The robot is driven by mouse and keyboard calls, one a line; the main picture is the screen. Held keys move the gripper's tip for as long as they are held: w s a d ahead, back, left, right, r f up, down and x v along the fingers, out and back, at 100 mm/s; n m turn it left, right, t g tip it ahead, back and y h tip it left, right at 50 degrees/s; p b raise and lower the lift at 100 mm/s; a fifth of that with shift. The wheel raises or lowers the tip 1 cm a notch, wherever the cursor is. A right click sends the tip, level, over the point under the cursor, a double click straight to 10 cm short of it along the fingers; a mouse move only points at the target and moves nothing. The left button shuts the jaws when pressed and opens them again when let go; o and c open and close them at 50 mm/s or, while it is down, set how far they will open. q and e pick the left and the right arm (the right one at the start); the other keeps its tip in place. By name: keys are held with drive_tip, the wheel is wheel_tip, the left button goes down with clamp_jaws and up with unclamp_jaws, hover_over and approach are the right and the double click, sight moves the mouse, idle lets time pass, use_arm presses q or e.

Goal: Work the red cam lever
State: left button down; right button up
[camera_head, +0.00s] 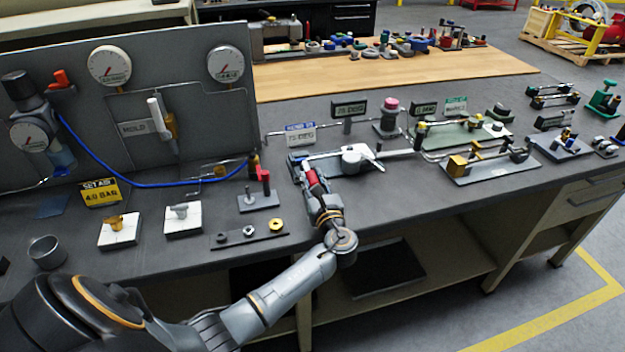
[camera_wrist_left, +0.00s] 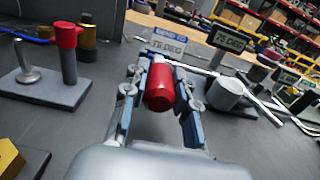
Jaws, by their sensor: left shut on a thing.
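The red cam lever's rounded grip (camera_wrist_left: 160,86) lies between the two fingers of my left gripper (camera_wrist_left: 160,76) in the wrist view. The fingers are shut on it, one on each side. In the head view my left gripper (camera_head: 316,186) reaches from the front to the red grip (camera_head: 311,178) at the left end of a dark-based fixture. A white round-topped part with an arm (camera_head: 353,155) is on that fixture. A blue-topped sign (camera_head: 300,138) stands behind it. The lever's pivot is hidden. My right gripper is out of view.
Left of the gripper, a small plate (camera_head: 258,203) carries a red-topped post (camera_wrist_left: 68,55) and a short metal pin. A dark strip (camera_head: 248,239) with several rings lies nearer the front. A brass-fitted fixture (camera_head: 490,162) stands to the right. Some bench front is clear.

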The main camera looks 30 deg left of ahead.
use_arm(q)
drive_tip(key=shift+w+d+n+g+y, duration=0.2)
drive_tip(key=shift+n+g+y, duration=0.1)
drive_tip(key=shift+g, duration=0.1)
drive_tip(key=shift+a, duration=0.1)
drive_tip(key=c, duration=1)
unclamp_jaws()
drive_tip(key=shift+c, duration=0.2)
drive_tip(key=v, duration=1.2)
drive_tip(key=shift+s, duration=0.1)
